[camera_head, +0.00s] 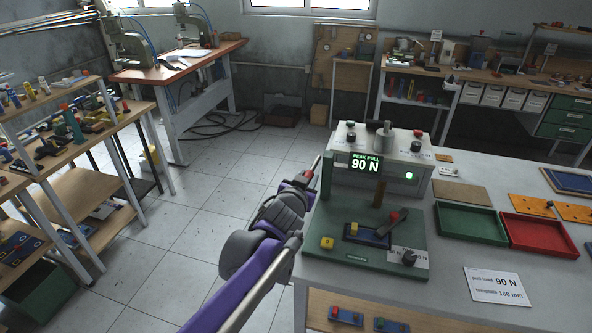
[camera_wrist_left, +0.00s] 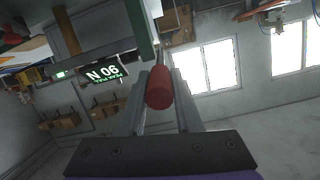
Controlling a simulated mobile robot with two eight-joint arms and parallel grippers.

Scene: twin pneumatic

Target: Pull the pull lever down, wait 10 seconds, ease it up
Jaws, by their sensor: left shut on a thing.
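The pull lever's red grip (camera_wrist_left: 160,88) is a cylinder between the two fingers of my left gripper (camera_wrist_left: 160,100) in the wrist view. In the head view my left gripper (camera_head: 299,184) is at the left side of the test machine (camera_head: 395,158), shut on the red grip (camera_head: 305,175). Most of the lever is hidden there. The machine's green display (camera_head: 365,164) reads "PEAK PULL 90 N", and a green lamp (camera_head: 409,175) glows beside it. My right gripper is not in view.
The machine stands on a green base (camera_head: 340,248) with a small fixture. A green tray (camera_head: 470,223), a red tray (camera_head: 531,232) and a card (camera_head: 497,287) reading "90 N" and "160 mm" lie to the right. Open floor lies left of the bench.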

